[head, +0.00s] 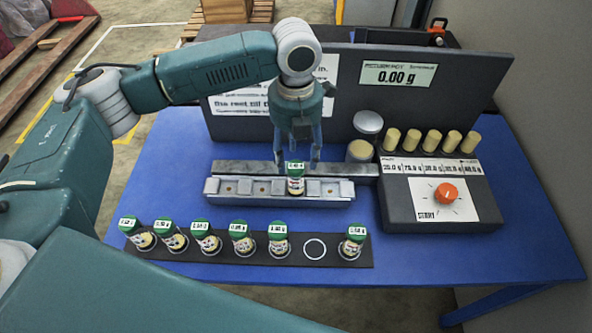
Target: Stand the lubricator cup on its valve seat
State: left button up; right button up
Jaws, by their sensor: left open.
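A lubricator cup (295,184) with a green cap, white label and yellowish lower part stands upright on the grey metal block with valve seats (330,190), a little right of the block's middle. My left gripper (297,166) points down from above at this cup. Its two fingers are apart, one to each side of the green cap, with visible gaps. I cannot tell their exact depth relative to the cup. The seat under the cup is hidden. My right gripper is not in view.
A dark rack (190,248) in front holds several similar capped cups and one empty white ring (314,249). At right stands a dark console (440,210) with an orange knob (446,194) and several tan cylinders. A dark panel with a 0.00 g display (398,75) rises behind.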

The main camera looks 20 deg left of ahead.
pick_arm(q)
jog(key=shift+r, duration=2.2)
